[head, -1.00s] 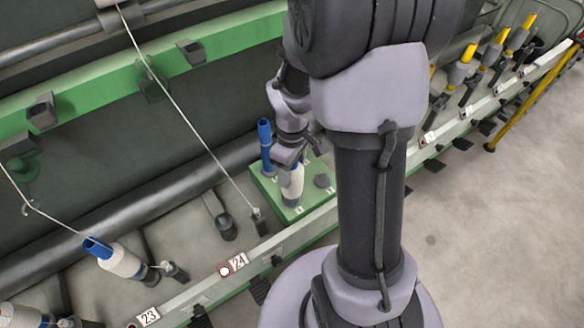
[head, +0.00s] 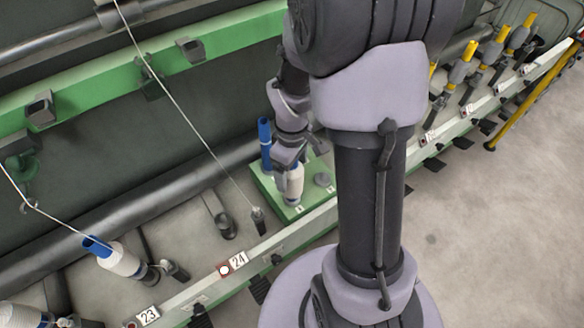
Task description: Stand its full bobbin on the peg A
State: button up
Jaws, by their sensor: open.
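A white full bobbin (head: 295,182) stands upright on the green peg board (head: 314,203), its upper part hidden by my gripper. My gripper (head: 287,170) is open and low at the bobbin, with a finger along its left side. I cannot tell whether it touches the bobbin. A blue tube (head: 265,135) stands on the same board, just left of the gripper. A short dark peg (head: 322,179) on the right side of the board is bare. The small labels on the board are too small to read, so I cannot tell which peg is A.
A bobbin with a blue tube (head: 118,259) leans at position 23, with yarn running up from it. At position 24 the spindle (head: 258,221) has yarn but no bobbin. Yellow tubes (head: 491,54) stand along the rail at right. My arm hides the middle of the rail.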

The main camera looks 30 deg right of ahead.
notch_tip(320, 180, up, 17)
jog(key=p, duration=0.7)
jog(key=shift+p, duration=0.4)
jog(key=shift+a+r, duration=0.1)
jog(key=shift+r, duration=0.05)
